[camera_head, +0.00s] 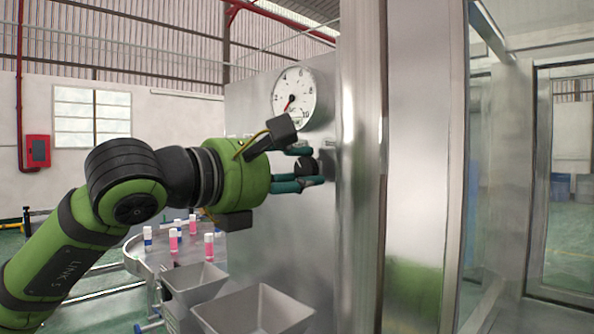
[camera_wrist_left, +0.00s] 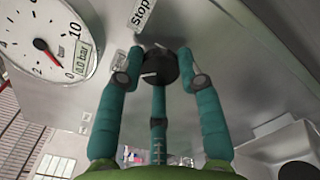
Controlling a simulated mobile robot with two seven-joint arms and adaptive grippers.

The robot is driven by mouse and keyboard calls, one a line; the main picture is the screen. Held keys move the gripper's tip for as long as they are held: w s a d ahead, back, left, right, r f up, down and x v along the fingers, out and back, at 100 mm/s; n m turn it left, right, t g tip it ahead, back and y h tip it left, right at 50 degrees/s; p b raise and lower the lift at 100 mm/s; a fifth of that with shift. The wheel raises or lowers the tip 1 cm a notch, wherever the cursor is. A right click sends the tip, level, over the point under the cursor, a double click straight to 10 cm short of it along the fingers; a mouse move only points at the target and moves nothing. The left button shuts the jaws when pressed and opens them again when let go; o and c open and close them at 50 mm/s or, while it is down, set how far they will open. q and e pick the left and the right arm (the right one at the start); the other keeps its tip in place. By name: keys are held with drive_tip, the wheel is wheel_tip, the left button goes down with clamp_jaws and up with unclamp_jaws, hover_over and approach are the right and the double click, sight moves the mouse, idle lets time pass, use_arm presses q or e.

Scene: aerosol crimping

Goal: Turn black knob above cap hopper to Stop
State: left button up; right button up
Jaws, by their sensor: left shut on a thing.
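The black knob (camera_head: 306,166) sits on the steel panel above a grey hopper. It also shows in the left wrist view (camera_wrist_left: 158,66), with a light pointer line on its face. A "Stop" label (camera_wrist_left: 143,14) is on the panel beside the knob, above it in that view. My left gripper (camera_head: 312,168) comes in from the left with its teal fingers around the knob and is shut on it. In the left wrist view the fingers stand on several sides of the knob. My right gripper does not show.
A round pressure gauge (camera_head: 295,95) is on the panel above the knob. Two grey hoppers, one of them the front hopper (camera_head: 253,311), stand below. A round table (camera_head: 150,256) with several pink and blue-and-white cans is behind. A steel post (camera_head: 362,200) rises close right of the knob.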

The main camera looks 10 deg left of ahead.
use_arm(q)
drive_tip(key=shift+f+m+b, duration=0.3)
drive_tip(key=shift+m+b, duration=0.15)
drive_tip(key=shift+m, duration=0.15)
drive_tip(key=shift+m+b, duration=0.6)
drive_tip(key=shift+m, duration=0.5)
drive_tip(key=m, duration=0.3)
drive_tip(key=shift+w+r+m+b, duration=0.1)
drive_tip(key=shift+m+b, duration=0.2)
drive_tip(key=shift+b, duration=0.1)
drive_tip(key=m, duration=0.5)
drive_tip(key=shift+r, duration=0.15)
drive_tip(key=m, duration=0.5)
drive_tip(key=shift+a+r, duration=0.1)
drive_tip(key=shift+r, duration=0.1)
drive_tip(key=shift+m, duration=0.4)
drive_tip(key=shift+r, duration=0.15)
